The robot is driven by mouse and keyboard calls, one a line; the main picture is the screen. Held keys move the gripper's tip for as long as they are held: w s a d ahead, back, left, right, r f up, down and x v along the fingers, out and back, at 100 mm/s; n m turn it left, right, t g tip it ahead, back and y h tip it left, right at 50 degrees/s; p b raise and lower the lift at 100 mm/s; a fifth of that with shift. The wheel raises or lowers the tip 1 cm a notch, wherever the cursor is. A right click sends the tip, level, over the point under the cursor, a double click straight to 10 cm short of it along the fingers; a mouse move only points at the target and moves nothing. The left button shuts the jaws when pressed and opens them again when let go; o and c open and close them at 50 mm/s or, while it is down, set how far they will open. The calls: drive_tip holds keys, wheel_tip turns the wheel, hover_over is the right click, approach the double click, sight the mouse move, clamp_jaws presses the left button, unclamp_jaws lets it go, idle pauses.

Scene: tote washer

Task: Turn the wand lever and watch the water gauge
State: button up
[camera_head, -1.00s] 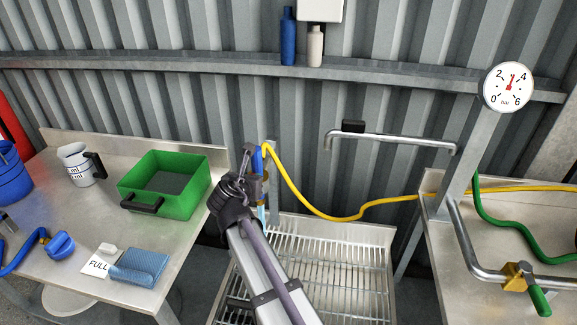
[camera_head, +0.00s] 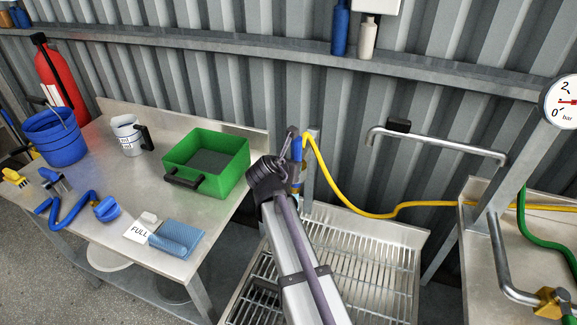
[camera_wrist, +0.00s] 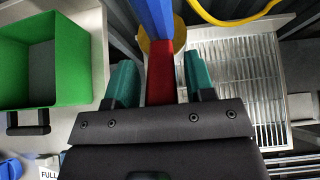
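A red lever (camera_wrist: 160,78) runs between the two teal fingers of my gripper (camera_wrist: 162,80), with a narrow gap on each side. My gripper is open around it. In the head view my gripper (camera_head: 284,160) is at the wand, its fingers small and partly hidden.
A slatted metal rack (camera_head: 372,262) lies below the wand. The left table holds a green tote (camera_head: 222,180), a white jug (camera_head: 126,136), a blue cloth (camera_head: 177,238) and a blue bucket (camera_head: 55,140). A yellow hose (camera_head: 385,216) runs right; a metal pipe (camera_head: 440,139) stands behind.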

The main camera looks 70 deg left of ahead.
drive_tip(key=shift+o, duration=0.2)
drive_tip(key=p+v, duration=0.6)
drive_tip(key=v, duration=0.4)
drive_tip(key=shift+s+d+r, duration=0.2)
drive_tip(key=shift+d, duration=0.05)
idle(0.5)
